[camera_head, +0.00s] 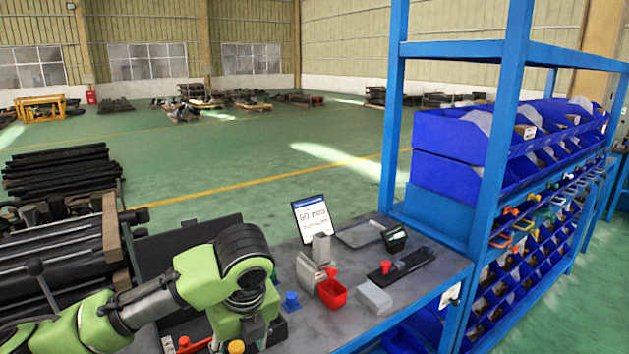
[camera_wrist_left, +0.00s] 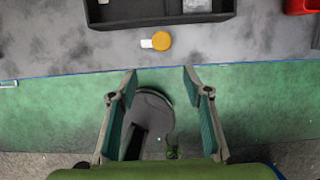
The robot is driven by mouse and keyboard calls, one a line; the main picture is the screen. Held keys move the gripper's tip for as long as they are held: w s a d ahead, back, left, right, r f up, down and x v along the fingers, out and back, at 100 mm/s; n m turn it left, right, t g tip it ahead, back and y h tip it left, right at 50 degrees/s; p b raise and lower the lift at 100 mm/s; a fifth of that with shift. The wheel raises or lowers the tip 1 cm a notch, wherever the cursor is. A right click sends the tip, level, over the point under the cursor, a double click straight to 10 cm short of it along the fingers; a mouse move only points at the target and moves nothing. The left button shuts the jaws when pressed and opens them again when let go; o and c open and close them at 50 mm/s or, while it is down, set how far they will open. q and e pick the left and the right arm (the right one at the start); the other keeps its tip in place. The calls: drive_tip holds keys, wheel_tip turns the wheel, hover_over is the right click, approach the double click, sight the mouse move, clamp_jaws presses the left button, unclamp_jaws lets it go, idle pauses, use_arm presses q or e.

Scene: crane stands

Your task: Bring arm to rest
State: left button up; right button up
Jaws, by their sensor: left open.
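My left arm, green with black joints, comes in from the left in the head view and bends down at the table's front edge. Its fingers are hidden or out of frame there. In the left wrist view my left gripper (camera_wrist_left: 159,74) is open. Its two fingers are spread with nothing between them, over the floor just in front of the table edge. My right gripper is not in view.
An orange round item (camera_wrist_left: 161,41) lies near the edge, before a dark tray (camera_wrist_left: 160,18). A blue rack (camera_head: 493,180) stands right.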

use_arm(q)
drive_tip(key=s+d+f+n+h, duration=0.6)
drive_tip(key=s+d+f+n, duration=0.4)
drive_tip(key=f, duration=0.4)
drive_tip(key=s+a+f+n+y, duration=0.2)
drive_tip(key=s+a+f+n, duration=0.2)
drive_tip(key=s+a+n, duration=0.45)
drive_tip(key=s+a+f+n+y, duration=0.2)
drive_tip(key=s+a+f+n, duration=0.3)
drive_tip(key=s+a+n, duration=0.35)
wheel_tip(320, 180, down, 27)
drive_tip(key=s, duration=0.2)
drive_tip(key=s+a+f+g, duration=0.1)
drive_tip(key=s+a+f, duration=0.2)
drive_tip(key=s+f, duration=1.2)
drive_tip(key=shift+s+a+f+g, duration=0.15)
drive_tip(key=shift+s+g, duration=0.25)
drive_tip(key=shift+s, duration=0.3)
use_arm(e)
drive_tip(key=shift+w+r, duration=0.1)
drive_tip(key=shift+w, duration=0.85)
